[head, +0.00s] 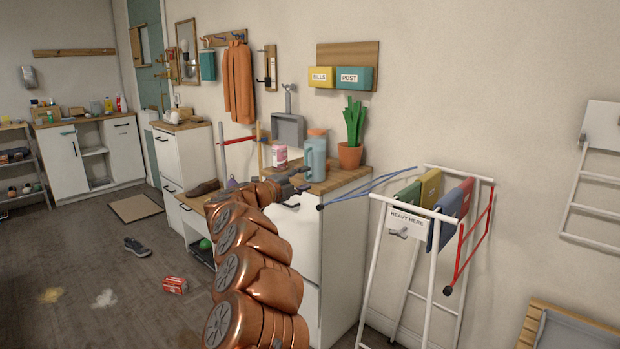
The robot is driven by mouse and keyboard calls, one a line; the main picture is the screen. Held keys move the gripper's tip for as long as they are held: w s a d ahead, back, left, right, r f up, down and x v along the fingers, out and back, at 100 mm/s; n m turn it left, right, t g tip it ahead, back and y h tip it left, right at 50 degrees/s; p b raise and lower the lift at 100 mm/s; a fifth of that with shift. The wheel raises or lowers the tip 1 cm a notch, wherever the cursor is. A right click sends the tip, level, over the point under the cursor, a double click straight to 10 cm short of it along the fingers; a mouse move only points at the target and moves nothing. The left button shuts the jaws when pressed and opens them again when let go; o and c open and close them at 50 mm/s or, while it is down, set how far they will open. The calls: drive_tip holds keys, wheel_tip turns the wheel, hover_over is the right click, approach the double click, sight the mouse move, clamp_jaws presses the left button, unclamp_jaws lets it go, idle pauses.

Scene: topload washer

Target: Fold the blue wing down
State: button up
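The blue wing (368,187) is a thin blue frame on the left side of a white drying rack (398,275). It sticks out to the left, roughly level, with a dark knob at its near outer corner. The red wing (474,240) on the rack's other side hangs down. My gripper (303,186) is at the end of my copper arm, left of the blue wing's outer end, and looks apart from it. The fingers are small and dark against the cabinet, so their opening is unclear.
Green, yellow, red and blue cloths (450,212) hang on the rack, with a "HEAVY HERE" sign (407,220). A white cabinet (342,262) behind my gripper carries a blue-grey bottle (315,160) and a potted plant (350,154).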

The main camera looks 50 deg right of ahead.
drive_tip(key=shift+w+a, duration=0.15)
drive_tip(key=shift+a, duration=1.15)
drive_tip(key=shift+w+a, duration=0.1)
drive_tip(key=shift+a, duration=1.15)
drive_tip(key=shift+w, duration=0.1)
